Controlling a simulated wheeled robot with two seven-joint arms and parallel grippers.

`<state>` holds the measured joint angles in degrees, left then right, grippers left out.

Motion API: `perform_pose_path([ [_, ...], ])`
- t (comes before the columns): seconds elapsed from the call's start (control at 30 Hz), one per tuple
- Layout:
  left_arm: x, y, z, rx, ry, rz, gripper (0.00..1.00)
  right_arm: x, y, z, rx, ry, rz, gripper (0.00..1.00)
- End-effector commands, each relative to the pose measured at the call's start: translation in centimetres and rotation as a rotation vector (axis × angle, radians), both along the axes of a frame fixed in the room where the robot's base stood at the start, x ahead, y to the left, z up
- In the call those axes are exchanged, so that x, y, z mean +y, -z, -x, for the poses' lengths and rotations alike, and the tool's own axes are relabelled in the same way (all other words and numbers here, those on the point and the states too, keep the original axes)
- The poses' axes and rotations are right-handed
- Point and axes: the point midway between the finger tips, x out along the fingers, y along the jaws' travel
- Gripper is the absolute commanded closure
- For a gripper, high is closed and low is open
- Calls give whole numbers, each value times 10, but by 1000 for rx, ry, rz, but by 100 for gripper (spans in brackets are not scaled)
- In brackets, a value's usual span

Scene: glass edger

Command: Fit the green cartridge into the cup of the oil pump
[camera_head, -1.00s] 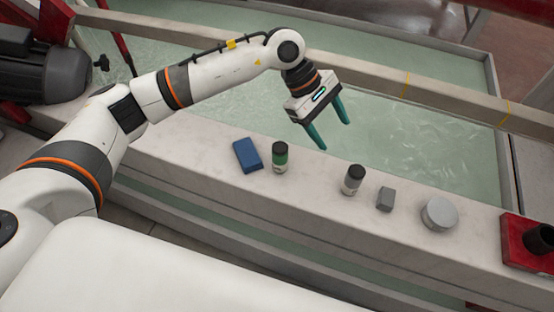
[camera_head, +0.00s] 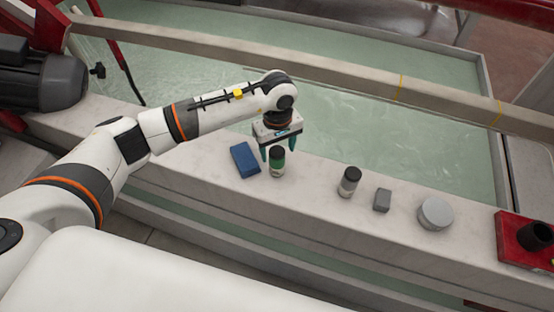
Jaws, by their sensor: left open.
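The green cartridge (camera_head: 277,164), with a black cap, stands upright on the pale stone ledge. My left gripper (camera_head: 278,152) is open and points down at the cartridge. Its teal fingers show on the left and right of the cap; I cannot tell whether they touch it. The oil pump (camera_head: 512,237) is a red block at the right edge of the ledge, with a black cup (camera_head: 537,234) on top, cut off by the frame edge. My right gripper is not in view.
A blue block (camera_head: 245,159) lies just left of the cartridge. To the right stand a white-grey cartridge (camera_head: 349,182), a small grey block (camera_head: 382,200) and a round grey tin (camera_head: 435,214). A water basin (camera_head: 400,125) lies behind the ledge, with a beam (camera_head: 340,76) across it.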

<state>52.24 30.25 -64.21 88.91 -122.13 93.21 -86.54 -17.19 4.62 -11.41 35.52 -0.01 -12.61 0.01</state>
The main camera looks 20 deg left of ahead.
Motion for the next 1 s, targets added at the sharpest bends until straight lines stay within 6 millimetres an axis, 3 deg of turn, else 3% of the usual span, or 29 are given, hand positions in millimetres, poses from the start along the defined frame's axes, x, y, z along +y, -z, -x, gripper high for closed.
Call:
perform_pose_path([
  [0.2, 1, 31, 1, 4, -2, 1, 35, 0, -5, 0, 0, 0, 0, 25],
  [0.5, 1, 38, 0, 1, -1, 1, 35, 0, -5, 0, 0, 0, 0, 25],
  [0.87, 1, 37, 0, 0, -1, 1, 91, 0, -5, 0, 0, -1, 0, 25],
  [1.0, 1, 37, 0, 0, -1, 1, 91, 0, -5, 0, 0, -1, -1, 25],
])
